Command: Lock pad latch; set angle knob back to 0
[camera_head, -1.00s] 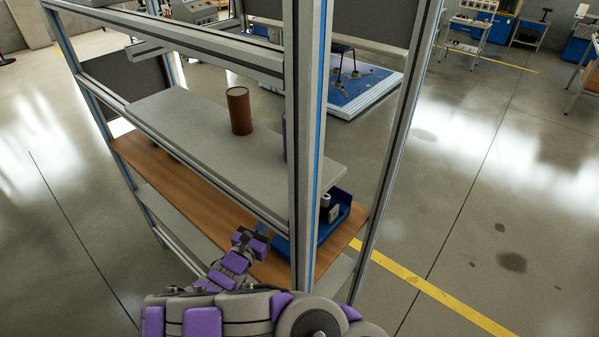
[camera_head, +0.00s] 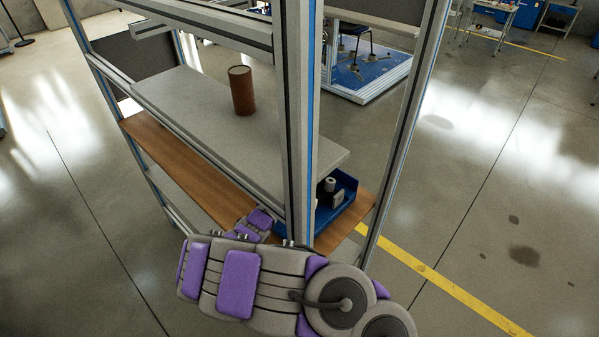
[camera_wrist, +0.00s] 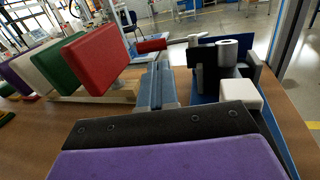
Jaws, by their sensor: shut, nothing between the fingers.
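My gripper (camera_wrist: 157,85) shows in the wrist view as two blue-grey fingers side by side, shut and empty, above a wooden shelf (camera_wrist: 45,135). In the head view the gripper is hidden behind my arm and the rack post. A blue platform (camera_head: 378,80) with dark chair-like legs stands on the floor behind the rack. I cannot make out a pad latch or an angle knob in either view. A red cylinder (camera_wrist: 151,46) lies beyond the fingers; I cannot tell what it belongs to.
Upright red (camera_wrist: 97,60) and green (camera_wrist: 57,65) blocks stand left of the gripper. A blue tray (camera_head: 345,207) with a black device (camera_wrist: 222,70) is at the right. A brown can (camera_head: 241,92) stands on the grey upper shelf (camera_head: 185,105). A rack post (camera_head: 297,130) is close to my arm.

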